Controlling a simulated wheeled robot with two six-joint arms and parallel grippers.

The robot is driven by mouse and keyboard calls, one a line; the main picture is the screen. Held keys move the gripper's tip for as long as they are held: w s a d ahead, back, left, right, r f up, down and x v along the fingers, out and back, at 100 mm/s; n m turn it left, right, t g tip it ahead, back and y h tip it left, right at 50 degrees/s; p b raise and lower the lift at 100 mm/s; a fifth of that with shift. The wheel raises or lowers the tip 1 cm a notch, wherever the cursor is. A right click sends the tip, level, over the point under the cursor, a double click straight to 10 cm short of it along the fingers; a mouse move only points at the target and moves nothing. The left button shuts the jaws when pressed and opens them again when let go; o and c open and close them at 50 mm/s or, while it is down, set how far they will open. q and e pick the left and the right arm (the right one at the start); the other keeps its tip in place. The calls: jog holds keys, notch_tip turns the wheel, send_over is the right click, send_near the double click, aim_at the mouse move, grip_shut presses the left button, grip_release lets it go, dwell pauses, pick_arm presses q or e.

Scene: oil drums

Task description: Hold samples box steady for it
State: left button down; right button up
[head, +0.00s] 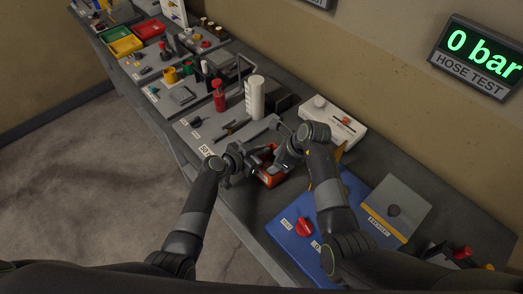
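An orange-red box-like thing (270,180) sits at the front of the bench in the head view, mostly hidden by my grippers. I cannot read a label on it, so I cannot tell if it is the samples box. My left gripper (246,171) is at its left side, close to it or touching. My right gripper (280,165) is over its upper right side, also close or touching. The fingertips are small and overlap dark parts, so I cannot see whether either gripper is open or shut.
A grey board with a white cylinder (255,97) and red bottle (219,95) lies behind. A white box (331,122) stands near the wall. A blue panel (291,232) with a red knob lies right, under my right arm. Trays fill the far left.

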pick_arm(q)
jog(key=shift+s, duration=0.1)
pick_arm(e)
jog(key=shift+s+d+f, duration=0.1)
jog(key=shift+d+f, duration=0.2)
pick_arm(q)
jog(key=shift+f, duration=0.1)
pick_arm(e)
jog(key=shift+d+r, duration=0.1)
jog(key=shift+r, duration=0.05)
pick_arm(q)
jog(key=shift+a+f, duration=0.1)
jog(key=shift+f, duration=0.05)
pick_arm(e)
jog(key=v, duration=1.2)
jog(key=shift+a+r, duration=0.15)
jog(key=shift+a, duration=0.3)
pick_arm(q)
jog(key=c, duration=1.6)
grip_release()
jog(key=shift+o, duration=0.2)
jog(key=v, duration=1.1)
jog(key=shift+s+a+r, duration=0.2)
jog(key=shift+r, duration=0.1)
